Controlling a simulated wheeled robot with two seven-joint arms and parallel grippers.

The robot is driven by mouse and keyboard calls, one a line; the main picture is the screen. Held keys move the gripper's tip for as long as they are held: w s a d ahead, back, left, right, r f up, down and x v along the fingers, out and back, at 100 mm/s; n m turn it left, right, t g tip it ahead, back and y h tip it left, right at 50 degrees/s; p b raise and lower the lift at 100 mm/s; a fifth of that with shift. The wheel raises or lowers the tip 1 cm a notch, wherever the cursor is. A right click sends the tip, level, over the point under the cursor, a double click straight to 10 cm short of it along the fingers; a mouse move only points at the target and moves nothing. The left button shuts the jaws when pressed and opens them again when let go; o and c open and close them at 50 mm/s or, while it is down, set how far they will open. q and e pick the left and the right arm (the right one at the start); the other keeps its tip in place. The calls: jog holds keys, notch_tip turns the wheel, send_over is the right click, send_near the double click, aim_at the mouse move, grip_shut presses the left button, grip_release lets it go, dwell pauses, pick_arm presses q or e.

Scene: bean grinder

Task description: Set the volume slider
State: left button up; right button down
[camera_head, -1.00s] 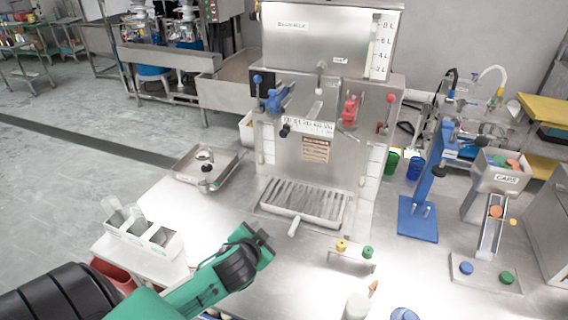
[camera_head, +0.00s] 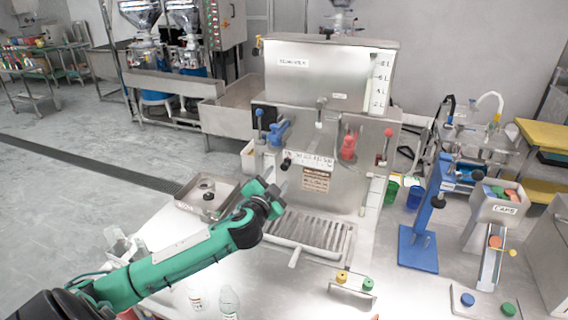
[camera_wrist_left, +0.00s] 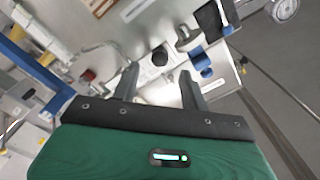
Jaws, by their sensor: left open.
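The steel machine (camera_head: 330,88) stands at the table's back. A black round knob (camera_head: 286,163) sits at the left end of a white number strip (camera_head: 312,159) on its front; I take this knob as the volume slider. My left gripper (camera_head: 281,182) is open, with its fingertips just below the knob in the head view. In the left wrist view the knob (camera_wrist_left: 160,57) shows between and beyond the two open fingertips (camera_wrist_left: 158,73). Whether the fingers touch it I cannot tell. My right gripper is not in view.
A blue handle (camera_head: 279,130) and a red handle (camera_head: 348,146) stick out above the strip. A slatted drip tray (camera_head: 305,236) lies below. A steel tray (camera_head: 190,207) is to the left. A blue stand (camera_head: 418,248) stands to the right.

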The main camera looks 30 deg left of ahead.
aim_at(283, 168)
pick_arm(q)
jog(key=p+x, duration=0.1)
jog(key=x, duration=0.4)
jog(key=shift+w+r+p, duration=0.1)
jog(key=shift+w+p, duration=0.15)
jog(key=shift+p, duration=0.1)
jog(key=shift+w+a, duration=0.15)
jog(key=shift+w, duration=0.55)
